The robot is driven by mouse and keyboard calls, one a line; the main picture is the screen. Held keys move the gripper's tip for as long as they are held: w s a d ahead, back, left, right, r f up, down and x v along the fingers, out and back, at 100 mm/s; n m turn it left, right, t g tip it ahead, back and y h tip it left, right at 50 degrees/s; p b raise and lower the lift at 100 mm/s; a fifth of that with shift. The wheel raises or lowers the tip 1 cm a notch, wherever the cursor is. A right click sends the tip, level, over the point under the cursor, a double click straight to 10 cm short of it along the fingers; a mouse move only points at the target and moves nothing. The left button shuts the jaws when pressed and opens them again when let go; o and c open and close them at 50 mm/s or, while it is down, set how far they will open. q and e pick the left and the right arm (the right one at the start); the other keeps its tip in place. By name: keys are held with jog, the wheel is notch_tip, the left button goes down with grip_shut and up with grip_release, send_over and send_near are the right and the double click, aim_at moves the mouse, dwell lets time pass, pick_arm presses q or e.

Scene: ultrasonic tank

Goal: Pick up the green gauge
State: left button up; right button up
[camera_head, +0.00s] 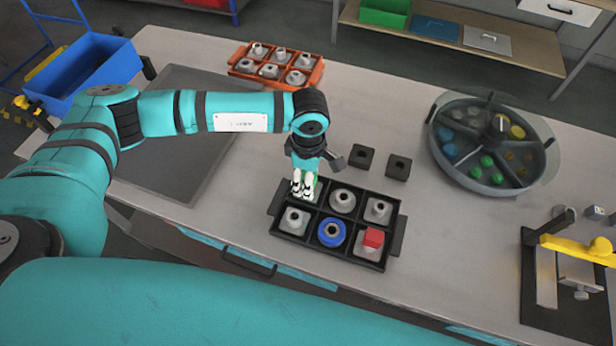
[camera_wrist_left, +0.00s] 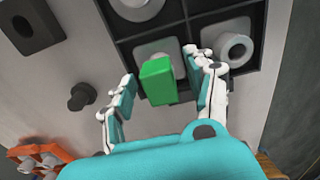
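The green gauge (camera_wrist_left: 158,81) is a green block at a grey fitting in one compartment of the black tray (camera_head: 275,208). In the wrist view it lies between the two fingers of my left gripper (camera_wrist_left: 161,72), with a gap on each side. In the head view my left gripper (camera_head: 303,184) reaches down over the back left compartment, and only a sliver of the gauge (camera_head: 316,181) shows beside the fingers. My left gripper is open. My right gripper is not in view.
The tray also holds grey fittings, a blue ring (camera_head: 332,232) and a red block (camera_head: 373,238). Two black holed blocks (camera_head: 362,157) stand behind it. An orange tray (camera_head: 240,68) is at the back, a round divided tank (camera_head: 440,165) and a yellow-handled device (camera_head: 570,247) at the right.

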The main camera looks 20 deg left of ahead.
pick_arm(q)
grip_shut()
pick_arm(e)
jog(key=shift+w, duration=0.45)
pick_arm(q)
jog(key=shift+r, duration=0.15)
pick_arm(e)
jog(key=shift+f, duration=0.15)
pick_arm(q)
jog(key=shift+r+b, duration=0.5)
jog(key=shift+b, duration=0.15)
notch_tip(320, 180, up, 2)
jog(key=shift+s+b, duration=0.15)
jog(key=shift+b, duration=0.65)
jog(key=s+d+r+b, duration=0.1)
jog(key=s+d+b, duration=0.1)
jog(key=s, duration=0.5)
jog(key=s+d+b, duration=0.2)
jog(key=s+b, duration=0.1)
jog(key=s, duration=0.5)
jog(key=shift+d+r, duration=0.2)
jog(key=shift+r, duration=0.2)
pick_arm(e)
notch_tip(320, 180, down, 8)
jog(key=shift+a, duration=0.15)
